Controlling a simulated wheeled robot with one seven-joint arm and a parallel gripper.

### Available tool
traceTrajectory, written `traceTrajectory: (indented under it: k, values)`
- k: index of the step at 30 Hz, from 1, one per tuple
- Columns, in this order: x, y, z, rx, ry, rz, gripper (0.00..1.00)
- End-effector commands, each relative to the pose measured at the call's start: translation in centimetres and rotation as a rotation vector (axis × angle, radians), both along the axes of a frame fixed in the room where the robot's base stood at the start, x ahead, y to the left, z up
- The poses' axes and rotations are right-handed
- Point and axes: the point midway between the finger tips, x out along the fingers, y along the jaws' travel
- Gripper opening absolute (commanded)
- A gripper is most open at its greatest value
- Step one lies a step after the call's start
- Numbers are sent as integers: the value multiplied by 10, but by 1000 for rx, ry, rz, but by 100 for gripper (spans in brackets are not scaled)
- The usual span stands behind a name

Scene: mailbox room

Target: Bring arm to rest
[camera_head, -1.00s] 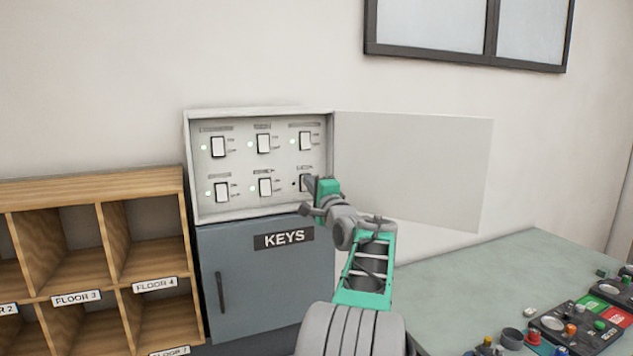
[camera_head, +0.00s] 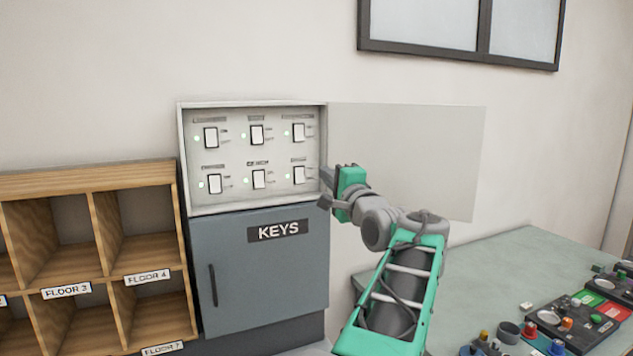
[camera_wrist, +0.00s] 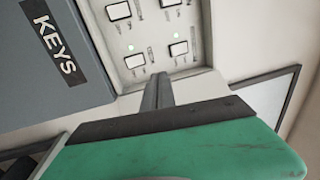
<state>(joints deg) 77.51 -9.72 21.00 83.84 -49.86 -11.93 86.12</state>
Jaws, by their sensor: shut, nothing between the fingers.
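My gripper (camera_head: 326,186) is shut and empty. It is in front of the right edge of the open switch panel (camera_head: 232,197), just right of the lower right switch (camera_head: 299,174). In the wrist view the closed fingers (camera_wrist: 157,93) point toward the panel, with no contact visible. The panel holds two rows of white rocker switches with small green lights beside them. My arm reaches up from the lower right in the head view, still extended and bent at the wrist.
The panel's pale door (camera_head: 410,150) stands open to the right, behind my gripper. Below the panel is a grey KEYS cabinet (camera_head: 262,275). Wooden pigeonholes (camera_head: 90,178) stand left. A green-grey table (camera_head: 480,265) with control boxes (camera_head: 572,325) is at right.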

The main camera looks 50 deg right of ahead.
Motion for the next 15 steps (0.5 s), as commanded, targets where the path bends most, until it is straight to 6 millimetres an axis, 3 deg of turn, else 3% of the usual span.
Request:
traceTrajectory:
  k: [15]
  values:
    - [-5,6,2,0,0,5,0]
